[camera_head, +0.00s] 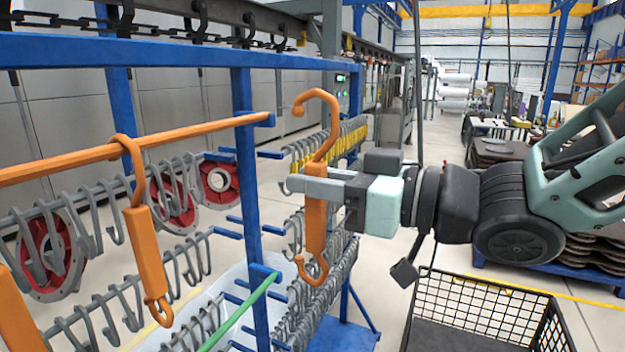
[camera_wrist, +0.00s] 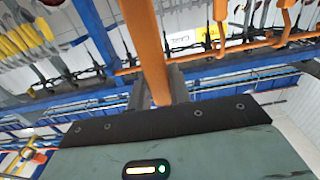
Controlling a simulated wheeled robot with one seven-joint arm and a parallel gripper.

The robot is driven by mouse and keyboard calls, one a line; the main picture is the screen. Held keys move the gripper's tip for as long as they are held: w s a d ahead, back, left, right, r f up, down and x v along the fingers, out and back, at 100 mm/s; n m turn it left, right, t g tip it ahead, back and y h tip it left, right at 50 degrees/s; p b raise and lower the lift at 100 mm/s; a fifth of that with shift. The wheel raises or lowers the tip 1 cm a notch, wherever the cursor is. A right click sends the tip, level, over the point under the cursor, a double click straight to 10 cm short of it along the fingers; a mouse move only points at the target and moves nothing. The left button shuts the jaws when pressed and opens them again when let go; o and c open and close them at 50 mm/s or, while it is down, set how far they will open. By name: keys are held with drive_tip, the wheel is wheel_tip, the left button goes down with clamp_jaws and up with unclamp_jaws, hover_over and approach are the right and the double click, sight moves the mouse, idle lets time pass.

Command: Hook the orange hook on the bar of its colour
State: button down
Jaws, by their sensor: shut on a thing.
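My gripper (camera_head: 318,188) is shut on the orange hook (camera_head: 316,225) at its thick middle part. The hook hangs upright in the air, its open curve at the top and a smaller curl at the bottom. In the wrist view the orange hook (camera_wrist: 146,45) rises from between the fingers. The orange bar (camera_head: 190,134) runs along the left of the head view to a blue post. The held hook is apart from the bar, to the right of its end. Another orange hook (camera_head: 146,245) hangs on the bar.
A blue post (camera_head: 245,170) stands between the bar and my gripper. A green bar (camera_head: 240,312) is lower down. Grey hooks (camera_head: 100,215) and yellow hooks (camera_head: 340,140) hang on racks. A black wire basket (camera_head: 490,310) stands below my arm.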

drive_tip(key=p, duration=0.2)
drive_tip(key=w+a+p, duration=0.1)
drive_tip(key=p, duration=0.1)
drive_tip(key=shift+a+r+p, duration=0.3)
drive_tip(key=p, duration=0.2)
drive_tip(key=shift+w+a+f+p, duration=0.1)
drive_tip(key=shift+w+a+p, duration=0.1)
drive_tip(key=shift+a+p, duration=0.15)
drive_tip(key=w+a+f, duration=0.3)
drive_tip(key=w+a, duration=0.3)
drive_tip(key=a, duration=0.5)
drive_tip(key=shift+w+a+f+p, duration=0.25)
drive_tip(key=shift+w+f+p, duration=0.1)
drive_tip(key=shift+p, duration=0.1)
idle(0.5)
idle(0.5)
